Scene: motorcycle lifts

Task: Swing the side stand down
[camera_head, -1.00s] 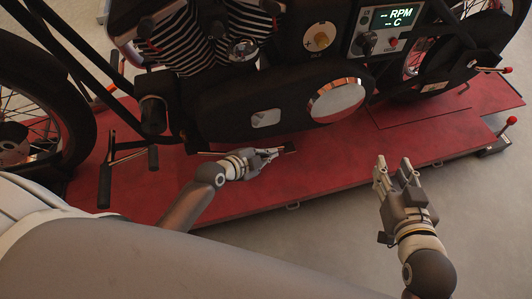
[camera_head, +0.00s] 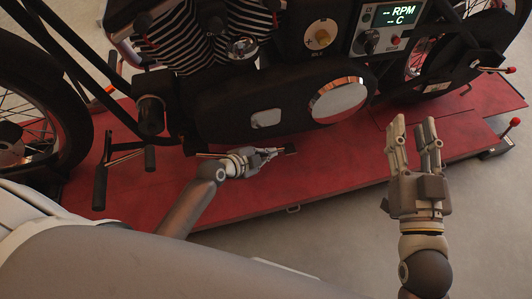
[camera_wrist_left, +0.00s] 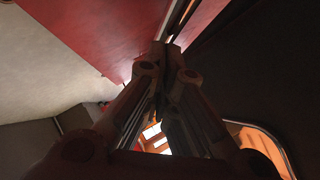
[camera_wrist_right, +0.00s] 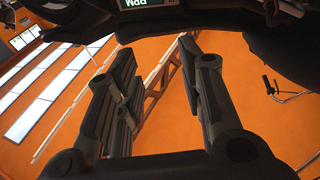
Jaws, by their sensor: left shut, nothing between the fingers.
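The motorcycle (camera_head: 225,100) stands over the red lift deck. The side stand seems to be the thin bar low along its near side; its dark foot (camera_head: 290,149) shows just right of my left gripper (camera_head: 272,154). A short length of bar shows left of that gripper, and the middle is hidden behind it. The left gripper is shut and empty, its tips close to the foot; contact cannot be told. In the left wrist view a thin bar (camera_wrist_left: 180,18) runs up past the closed fingertips (camera_wrist_left: 168,50).
The red lift deck (camera_head: 330,170) lies under the motorcycle, with grey floor in front. A foot peg and pedal (camera_head: 100,185) stick out at the left. A red-knobbed lever (camera_head: 512,124) stands at the right. The gauge panel (camera_head: 395,25) is above.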

